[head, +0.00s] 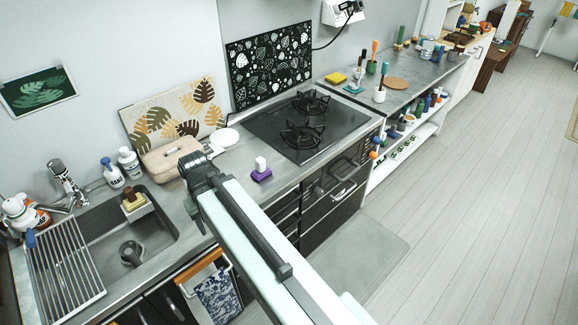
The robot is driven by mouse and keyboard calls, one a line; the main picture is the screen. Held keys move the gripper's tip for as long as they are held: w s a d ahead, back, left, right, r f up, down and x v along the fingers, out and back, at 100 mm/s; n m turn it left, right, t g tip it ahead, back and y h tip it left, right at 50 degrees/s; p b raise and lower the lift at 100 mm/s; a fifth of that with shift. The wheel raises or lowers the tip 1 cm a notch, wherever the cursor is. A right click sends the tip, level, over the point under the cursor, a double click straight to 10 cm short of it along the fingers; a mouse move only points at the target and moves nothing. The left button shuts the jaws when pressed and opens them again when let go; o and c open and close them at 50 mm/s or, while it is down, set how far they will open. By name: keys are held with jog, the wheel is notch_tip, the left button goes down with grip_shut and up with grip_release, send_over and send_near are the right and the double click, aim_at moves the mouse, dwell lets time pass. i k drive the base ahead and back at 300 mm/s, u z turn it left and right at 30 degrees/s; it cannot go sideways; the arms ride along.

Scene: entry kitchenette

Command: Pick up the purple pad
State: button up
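The purple pad (261,176) sits on the grey counter (235,163) between the sink and the stove. A white block-like piece stands on top of it or is part of it; I cannot tell which. My gripper (192,180) is at the far end of my arm, left of the pad and apart from it, over the counter near the sink's right edge. Its fingertips are too small and dark to tell whether they are open or shut. Nothing is visibly held.
A beige case (168,158) and a white spoon-shaped dish (225,138) lie behind my gripper. The sink (165,225) is at left, with a sponge holder (135,205) on its rim. The black stove (290,128) is right of the pad. Bare counter surrounds the pad.

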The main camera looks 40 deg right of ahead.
aim_at(261, 172)
jog(key=u, duration=1.5)
jog(key=k, duration=0.85)
jog(key=z, duration=0.7)
jog(key=i, duration=1.5)
jog(key=u, duration=0.05)
